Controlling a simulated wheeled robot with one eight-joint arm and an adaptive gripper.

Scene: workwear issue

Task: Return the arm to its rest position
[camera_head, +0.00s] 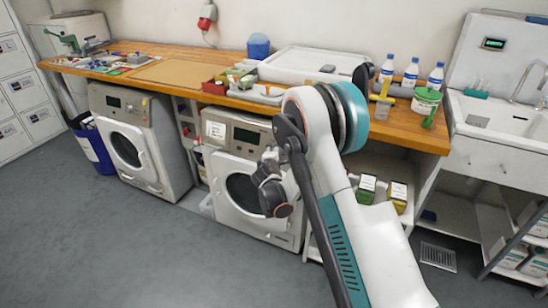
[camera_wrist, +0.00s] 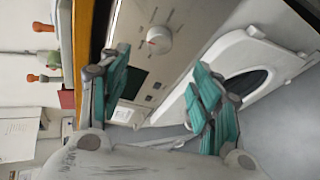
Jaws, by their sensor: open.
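My arm rises from the lower right in the head view, bends at a teal-banded joint, and folds back down in front of the right-hand washing machine (camera_head: 228,128). The dark wrist parts show before that machine's door; the fingers are not clear there. In the wrist view, my gripper (camera_wrist: 161,75) has its two teal fingers spread wide apart with nothing between them. Behind them are the panel with a knob (camera_wrist: 159,40) and the round door (camera_wrist: 246,84) of a washing machine. Contact with the machine cannot be seen.
The wooden worktop (camera_head: 400,126) runs above the machines. It carries a white tray (camera_head: 310,63), several bottles (camera_head: 411,72), a green-labelled tub (camera_head: 426,100) and small tools. A sink (camera_head: 500,118) stands right. The grey floor (camera_head: 150,245) in front is clear at left.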

